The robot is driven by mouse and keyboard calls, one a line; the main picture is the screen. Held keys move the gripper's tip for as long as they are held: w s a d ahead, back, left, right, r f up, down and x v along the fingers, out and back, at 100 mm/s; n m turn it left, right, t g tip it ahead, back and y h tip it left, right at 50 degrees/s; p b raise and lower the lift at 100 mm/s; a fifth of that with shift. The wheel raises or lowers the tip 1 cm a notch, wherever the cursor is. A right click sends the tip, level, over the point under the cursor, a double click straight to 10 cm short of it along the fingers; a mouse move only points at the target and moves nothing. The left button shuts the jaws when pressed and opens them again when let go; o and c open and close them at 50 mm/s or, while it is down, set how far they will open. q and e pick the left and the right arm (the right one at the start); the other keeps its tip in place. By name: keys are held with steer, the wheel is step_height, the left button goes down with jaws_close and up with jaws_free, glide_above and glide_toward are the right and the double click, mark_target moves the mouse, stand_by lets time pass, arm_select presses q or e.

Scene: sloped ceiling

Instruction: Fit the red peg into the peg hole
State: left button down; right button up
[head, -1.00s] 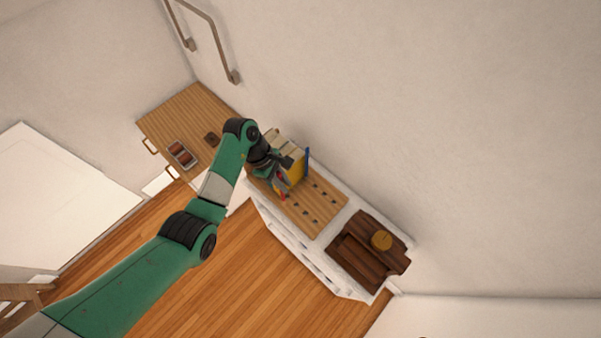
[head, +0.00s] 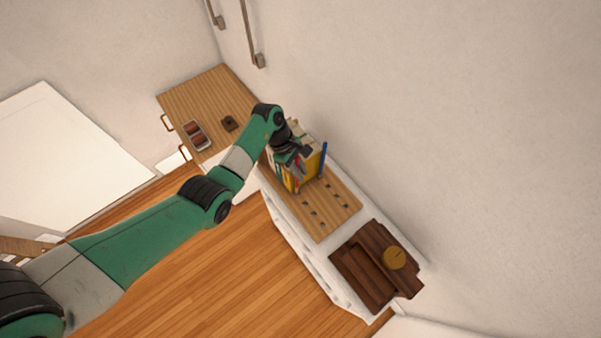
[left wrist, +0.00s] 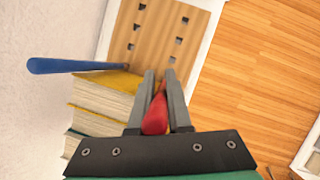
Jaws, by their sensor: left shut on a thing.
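My left gripper (head: 298,166) is shut on the red peg (left wrist: 155,115), which shows between its fingers in the left wrist view. In the head view the gripper is over the books, at the upper left end of the wooden peg board (head: 322,213), and the arm hides part of this area. The board also shows in the left wrist view (left wrist: 150,48), beyond the fingertips, with two rows of dark square holes. The red peg looks apart from the holes; its far tip is hard to make out. My right gripper is not in view.
A blue peg (head: 324,158) stands beside the yellow-covered books (head: 311,170), close to the gripper. They also show left of the fingers in the left wrist view. A dark brown tray (head: 350,270) with a round yellowish object (head: 394,258) is at the counter's lower right.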

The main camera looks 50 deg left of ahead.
arm_select(q)
steer(key=c, duration=0.9)
jaws_free()
steer(key=shift+s+f, duration=0.35)
steer(key=shift+f, duration=0.15)
steer(key=shift+o, duration=0.2)
steer(key=p+v, duration=0.1)
steer(key=v, duration=1.1)
steer(key=shift+r+p, duration=0.25)
steer(key=shift+p, duration=0.15)
steer(key=shift+w+d, duration=0.1)
steer(key=shift+c, duration=1.1)
